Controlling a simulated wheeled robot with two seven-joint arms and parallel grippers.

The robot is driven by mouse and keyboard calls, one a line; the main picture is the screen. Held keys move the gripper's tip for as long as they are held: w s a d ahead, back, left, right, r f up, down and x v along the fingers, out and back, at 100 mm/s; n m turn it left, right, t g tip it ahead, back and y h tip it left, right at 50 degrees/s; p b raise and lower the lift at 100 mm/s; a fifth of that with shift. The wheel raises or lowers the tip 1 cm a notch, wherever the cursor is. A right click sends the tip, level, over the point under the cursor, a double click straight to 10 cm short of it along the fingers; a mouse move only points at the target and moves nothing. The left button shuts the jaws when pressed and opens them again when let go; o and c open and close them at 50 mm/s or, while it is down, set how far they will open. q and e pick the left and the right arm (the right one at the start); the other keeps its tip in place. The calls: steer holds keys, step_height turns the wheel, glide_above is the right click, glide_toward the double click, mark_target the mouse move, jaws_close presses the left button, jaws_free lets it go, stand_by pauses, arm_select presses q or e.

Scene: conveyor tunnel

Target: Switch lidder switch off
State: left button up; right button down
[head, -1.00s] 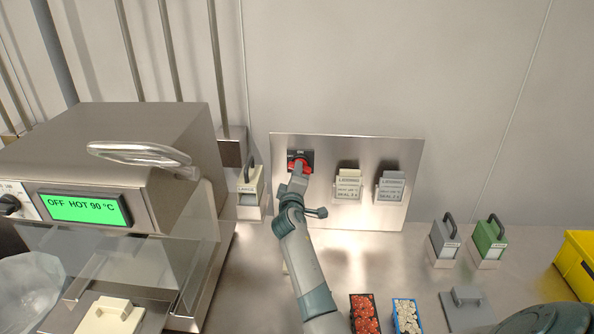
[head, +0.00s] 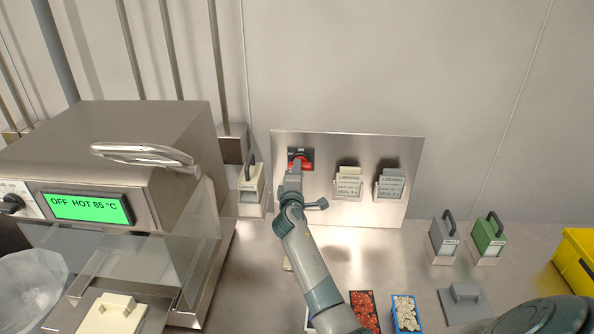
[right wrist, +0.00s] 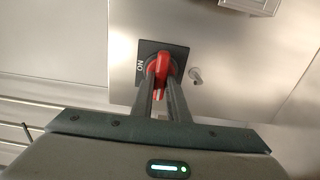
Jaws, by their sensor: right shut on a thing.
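The lidder switch is a red rotary handle on a dark square plate, on the left of the steel panel; its red part (head: 301,160) shows in the head view just beyond my right gripper (head: 295,170). In the right wrist view the red handle (right wrist: 162,68) lies between the two fingers of my right gripper (right wrist: 161,90), which is shut on it. The word ON on the plate is at the left of the handle there, and the handle lies crosswise to it. The fingers hide part of the handle. My left gripper is not in view.
The steel panel (head: 345,145) also carries two labelled lid holders (head: 348,185) and (head: 389,186). The sealing machine (head: 120,140) at left has a green display (head: 88,208) reading OFF HOT 85 °C. Trays of red (head: 364,310) and pale food (head: 405,314) stand at the front.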

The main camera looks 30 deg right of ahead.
steer(key=c, duration=1.7)
jaws_free()
steer(key=shift+b+v, duration=2.05)
steer(key=shift+v, duration=6.55)
steer(key=shift+a+f, duration=0.1)
steer(key=shift+f, duration=0.05)
